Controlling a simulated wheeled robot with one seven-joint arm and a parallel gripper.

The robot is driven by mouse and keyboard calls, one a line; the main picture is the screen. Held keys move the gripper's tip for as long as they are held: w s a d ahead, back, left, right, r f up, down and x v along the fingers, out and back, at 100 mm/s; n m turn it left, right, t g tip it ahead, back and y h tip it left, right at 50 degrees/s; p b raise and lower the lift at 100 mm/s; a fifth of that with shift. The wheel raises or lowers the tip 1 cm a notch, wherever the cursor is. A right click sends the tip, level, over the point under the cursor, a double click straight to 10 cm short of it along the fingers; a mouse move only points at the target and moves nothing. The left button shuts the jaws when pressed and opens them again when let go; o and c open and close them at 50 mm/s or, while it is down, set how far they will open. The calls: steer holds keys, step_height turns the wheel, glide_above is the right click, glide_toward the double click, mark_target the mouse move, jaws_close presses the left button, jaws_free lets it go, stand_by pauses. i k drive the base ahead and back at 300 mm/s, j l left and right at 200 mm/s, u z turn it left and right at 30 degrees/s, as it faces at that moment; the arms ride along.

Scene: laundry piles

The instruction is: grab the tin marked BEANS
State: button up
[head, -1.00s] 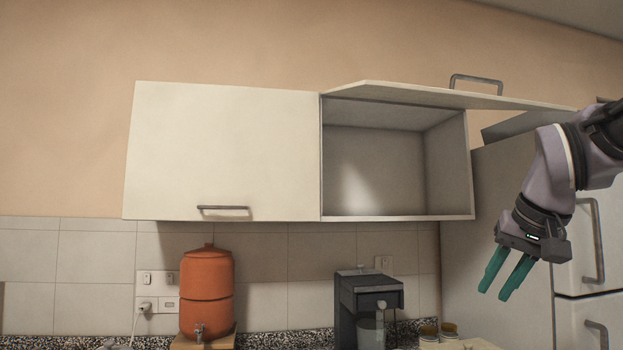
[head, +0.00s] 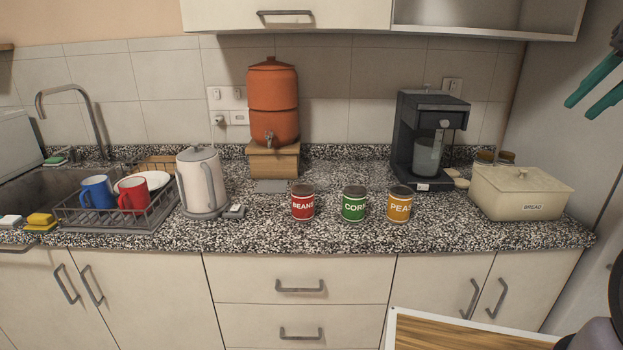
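The red tin marked BEANS (head: 303,206) stands upright on the speckled counter, left of two other tins. A green tin marked CORN (head: 354,208) stands in the middle, and an orange-yellow tin marked PEAS (head: 399,209) stands on the right, with small gaps between them. My gripper (head: 590,95) is at the upper right edge of the head view, partly cut off. Its two teal fingers are apart with nothing between them. It is well to the right of and higher in the picture than the BEANS tin.
A white kettle (head: 201,182) and dish rack (head: 120,215) stand left of the tins. A clay water dispenser (head: 273,105) and coffee machine (head: 428,140) stand behind. A bread box (head: 520,195) is at right. Speckled counter (head: 300,237) in front of the tins is clear.

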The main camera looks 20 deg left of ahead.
mark_target(302, 193)
steer(key=k+j+u, duration=0.15)
steer(key=j+u, duration=0.2)
steer(key=k+j+u, duration=0.1)
steer(key=j+u, duration=0.65)
steer(key=k+j, duration=0.05)
steer(key=j, duration=0.05)
